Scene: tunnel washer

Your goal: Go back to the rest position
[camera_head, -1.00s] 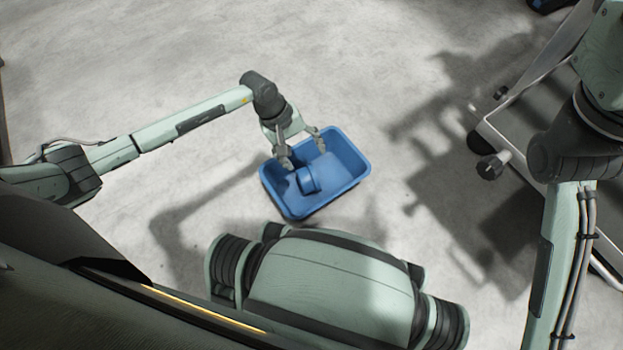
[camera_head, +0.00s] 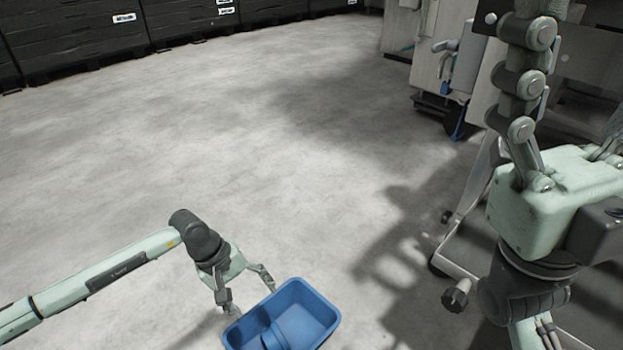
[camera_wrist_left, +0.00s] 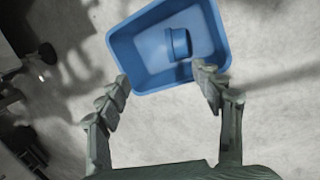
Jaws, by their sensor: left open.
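My left gripper (camera_head: 250,297) is open and empty, by the upper left edge of a blue bin (camera_head: 326,308) on the floor. In the left wrist view the open fingers (camera_wrist_left: 164,76) point at the near edge of the bin (camera_wrist_left: 113,48). A small blue cup-like object (camera_wrist_left: 179,43) lies inside the bin, apart from the fingers; its top shows at the bottom of the head view (camera_head: 274,335). My right gripper (camera_head: 565,130) is raised at the right; its fingers run up and partly out of the picture, so its opening is unclear.
A wheeled metal frame (camera_head: 467,235) stands at the right beside my right arm. Grey machine panels (camera_head: 436,45) stand behind it. Dark stacked containers (camera_head: 75,40) line the back left. The concrete floor in the middle is clear.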

